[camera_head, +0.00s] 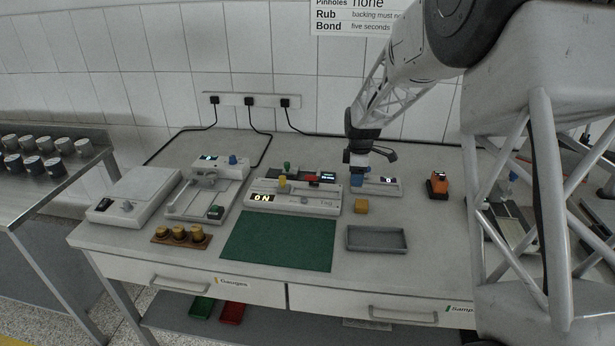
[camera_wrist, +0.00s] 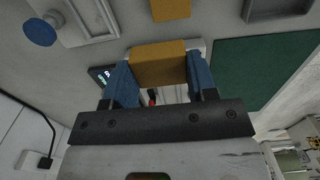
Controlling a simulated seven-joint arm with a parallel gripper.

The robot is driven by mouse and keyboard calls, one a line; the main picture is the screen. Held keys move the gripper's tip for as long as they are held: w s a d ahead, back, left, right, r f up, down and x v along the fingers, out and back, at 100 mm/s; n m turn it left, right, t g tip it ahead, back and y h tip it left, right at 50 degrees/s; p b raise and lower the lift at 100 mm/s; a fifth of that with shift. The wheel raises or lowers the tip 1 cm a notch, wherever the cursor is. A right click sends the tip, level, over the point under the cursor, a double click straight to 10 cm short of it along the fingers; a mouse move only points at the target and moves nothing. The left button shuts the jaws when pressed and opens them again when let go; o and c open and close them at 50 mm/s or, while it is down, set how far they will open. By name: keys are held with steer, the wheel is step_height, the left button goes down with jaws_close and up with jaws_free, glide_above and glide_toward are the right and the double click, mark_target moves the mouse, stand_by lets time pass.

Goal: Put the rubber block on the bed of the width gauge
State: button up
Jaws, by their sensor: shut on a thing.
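The held block is hard to make out in the head view. A second orange-yellow block (camera_head: 361,206) lies on the bench just in front of the gripper; it also shows in the wrist view (camera_wrist: 170,9). I cannot read which instrument is the width gauge.
A middle instrument (camera_head: 292,200) reading "ON" stands left of the gripper, and a framed instrument (camera_head: 205,195) farther left. A green mat (camera_head: 280,241) and a grey tray (camera_head: 377,239) lie in front. An orange device (camera_head: 438,186) stands to the right.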

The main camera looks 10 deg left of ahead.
steer(key=w+a+r, duration=0.2)
steer(key=w+a, duration=1.1)
steer(key=a, duration=0.4)
steer(key=shift+a+r, duration=0.2)
steer(key=shift+r, duration=0.1)
steer(key=shift+w+f, duration=0.1)
steer(key=shift+f, duration=0.05)
steer(key=shift+f, duration=3)
steer(key=shift+f, duration=1.85)
steer(key=shift+f, duration=0.15)
steer(key=o, duration=0.9)
